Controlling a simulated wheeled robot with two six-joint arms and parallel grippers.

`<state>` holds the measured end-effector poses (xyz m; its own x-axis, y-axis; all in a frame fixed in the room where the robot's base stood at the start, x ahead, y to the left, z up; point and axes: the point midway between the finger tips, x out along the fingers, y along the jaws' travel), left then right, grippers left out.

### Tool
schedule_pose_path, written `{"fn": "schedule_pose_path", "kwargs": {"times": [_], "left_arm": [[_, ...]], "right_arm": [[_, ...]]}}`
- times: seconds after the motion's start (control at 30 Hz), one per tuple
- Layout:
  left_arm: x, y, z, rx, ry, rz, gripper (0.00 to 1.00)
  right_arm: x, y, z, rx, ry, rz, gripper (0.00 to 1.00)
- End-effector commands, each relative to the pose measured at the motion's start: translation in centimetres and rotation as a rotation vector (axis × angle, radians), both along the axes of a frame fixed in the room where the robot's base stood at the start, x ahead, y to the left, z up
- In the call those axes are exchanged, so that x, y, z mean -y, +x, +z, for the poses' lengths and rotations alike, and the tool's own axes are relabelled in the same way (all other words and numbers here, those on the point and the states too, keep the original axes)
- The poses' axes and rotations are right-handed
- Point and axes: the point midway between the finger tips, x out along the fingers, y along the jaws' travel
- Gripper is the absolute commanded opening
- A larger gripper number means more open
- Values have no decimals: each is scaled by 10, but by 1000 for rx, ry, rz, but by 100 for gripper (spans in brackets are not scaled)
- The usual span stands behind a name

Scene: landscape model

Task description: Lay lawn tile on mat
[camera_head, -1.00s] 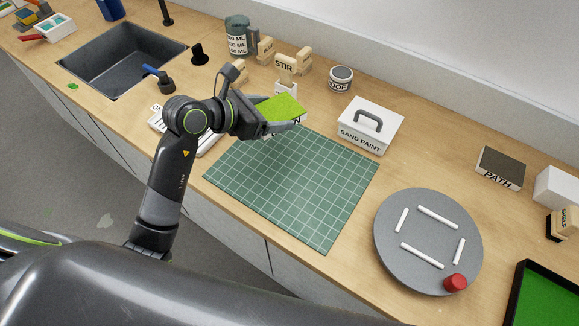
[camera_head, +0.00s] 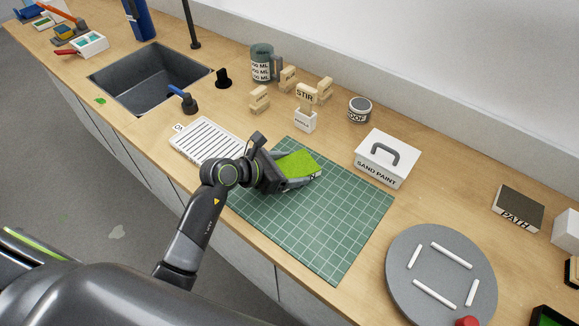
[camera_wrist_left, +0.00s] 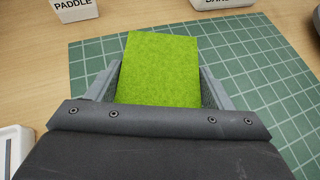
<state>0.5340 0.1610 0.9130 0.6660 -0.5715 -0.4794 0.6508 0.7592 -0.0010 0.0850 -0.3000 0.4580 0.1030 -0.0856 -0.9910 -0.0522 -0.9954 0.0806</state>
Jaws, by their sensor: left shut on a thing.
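The lawn tile (camera_head: 300,163) is a bright green block. My left gripper (camera_head: 298,172) is shut on it, with a finger along each side, as the left wrist view shows (camera_wrist_left: 160,85). The green cutting mat (camera_head: 310,225) with a white grid lies on the counter below. The tile is over the mat's far left part, and it also shows over the mat (camera_wrist_left: 245,70) in the left wrist view. I cannot tell whether the tile touches the mat. My right gripper is not in view.
A white sand paint box (camera_head: 388,158) stands right of the mat's far corner. A grey turntable (camera_head: 440,275) with white sticks is at the right. A white slatted rack (camera_head: 205,142) lies left of the mat. The mat's near part is clear.

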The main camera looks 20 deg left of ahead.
Motion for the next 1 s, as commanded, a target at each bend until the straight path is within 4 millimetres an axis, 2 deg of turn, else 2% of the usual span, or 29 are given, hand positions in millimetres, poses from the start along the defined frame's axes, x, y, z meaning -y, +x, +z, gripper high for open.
{"fn": "schedule_pose_path", "kwargs": {"times": [0.07, 0.1, 0.27, 0.63, 0.77, 1.0], "left_arm": [[0, 0, -3, 0, 0, 0, 52], [0, 0, -4, 0, 0, 0, 75], [0, 0, -2, 0, 0, 0, 96], [0, 0, 3, 1, 1, 0, 97], [-11, -10, 7, 1, 5, 2, 97], [-37, -42, 29, 2, 9, -1, 97]], "right_arm": [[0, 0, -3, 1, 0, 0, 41], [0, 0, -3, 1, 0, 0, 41], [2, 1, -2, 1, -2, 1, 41], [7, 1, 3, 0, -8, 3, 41], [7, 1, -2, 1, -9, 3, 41], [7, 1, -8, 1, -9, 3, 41]]}}
